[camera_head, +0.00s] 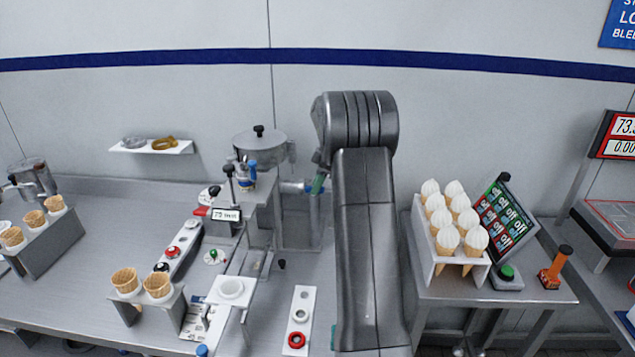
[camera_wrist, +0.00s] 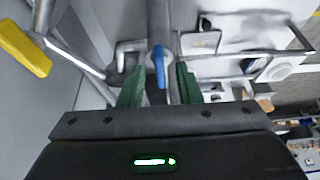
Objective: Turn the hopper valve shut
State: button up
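The hopper (camera_head: 259,148) is a round metal pot with a black-knobbed lid, standing on the machine at the back of the counter. A valve with a blue lever (camera_head: 309,188) sits on a short pipe to its lower right. In the wrist view the blue lever (camera_wrist: 160,70) is long and narrow, lying roughly in line with the pipe under it. My gripper (camera_wrist: 159,82) has green fingers, apart on either side of the lever, with gaps showing on both sides. In the head view my gripper (camera_head: 318,184) is mostly hidden behind my arm.
A yellow handle (camera_wrist: 24,48) is left in the wrist view. A rack of filled cones (camera_head: 449,235) and a panel (camera_head: 506,220) stand right of my arm. Empty cones (camera_head: 125,281), a white cone holder (camera_head: 231,288) and a button strip (camera_head: 299,316) are on the left counter.

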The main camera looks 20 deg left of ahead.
jog(key=shift+a+f, duration=0.1)
jog(key=shift+f, duration=0.1)
grip_shut()
